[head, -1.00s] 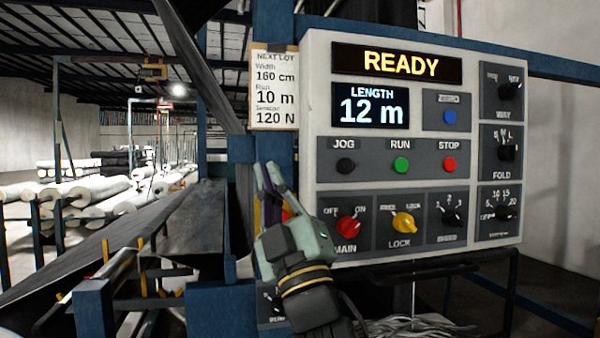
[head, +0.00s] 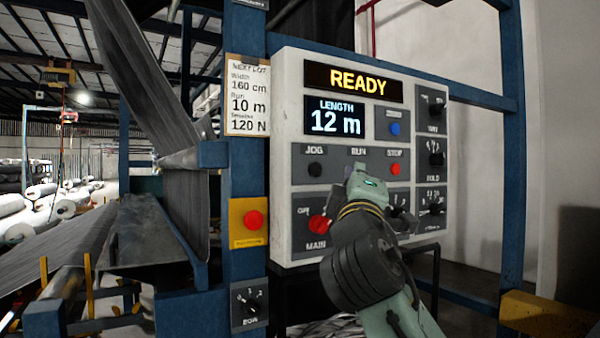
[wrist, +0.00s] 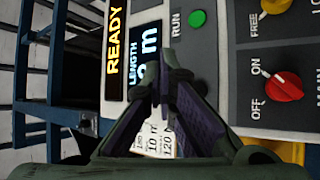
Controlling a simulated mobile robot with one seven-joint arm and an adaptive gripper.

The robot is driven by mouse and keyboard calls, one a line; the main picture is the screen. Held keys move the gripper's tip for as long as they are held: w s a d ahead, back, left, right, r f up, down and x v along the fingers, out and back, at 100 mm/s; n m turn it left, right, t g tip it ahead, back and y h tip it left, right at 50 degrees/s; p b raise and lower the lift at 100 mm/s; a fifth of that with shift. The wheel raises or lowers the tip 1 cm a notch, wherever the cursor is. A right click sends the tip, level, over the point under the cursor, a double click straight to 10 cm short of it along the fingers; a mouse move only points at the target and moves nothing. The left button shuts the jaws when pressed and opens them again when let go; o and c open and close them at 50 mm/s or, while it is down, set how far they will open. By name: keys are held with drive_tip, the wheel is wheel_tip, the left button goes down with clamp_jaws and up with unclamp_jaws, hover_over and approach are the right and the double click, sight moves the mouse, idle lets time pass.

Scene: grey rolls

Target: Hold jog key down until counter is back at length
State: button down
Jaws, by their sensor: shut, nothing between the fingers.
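The control panel (head: 287,120) shows READY on its top display (head: 352,82). The length counter (head: 335,117) reads 12 m. The black jog key (head: 315,169) shows under its JOG label in the head view; in the wrist view I cannot see it, with my fingers over that area. My gripper (head: 352,170) is in front of the panel, right of the jog key, and covers the run key there. In the wrist view my gripper (wrist: 165,62) is shut and empty, its tips near the green run key (wrist: 198,18). I cannot tell any contact.
A red stop key (head: 395,169) and the red main knob (head: 319,224) are close by. A red button (head: 253,220) on a yellow plate is on the blue post. A card (head: 247,97) lists width 160 cm, run 10 m, 120 N. Fabric (head: 140,75) runs at left.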

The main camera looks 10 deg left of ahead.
sight(315, 169)
drive_tip(key=shift+w, duration=0.1)
drive_tip(key=shift+w+a+p, duration=0.25)
drive_tip(key=shift+w+a, duration=0.6)
drive_tip(key=shift+w, duration=0.3)
drive_tip(key=shift+w+a+p, duration=0.25)
drive_tip(key=shift+w+a, duration=0.6)
drive_tip(key=shift+w, duration=0.35)
drive_tip(key=shift+w+a+p, duration=0.25)
drive_tip(key=shift+w+a, duration=0.6)
drive_tip(key=shift+w, duration=0.3)
drive_tip(key=shift+w+a, duration=0.25)
drive_tip(key=shift+w, duration=0.1)
drive_tip(key=shift+w+a, duration=0.25)
drive_tip(key=shift+w, duration=0.1)
idle(3.7)
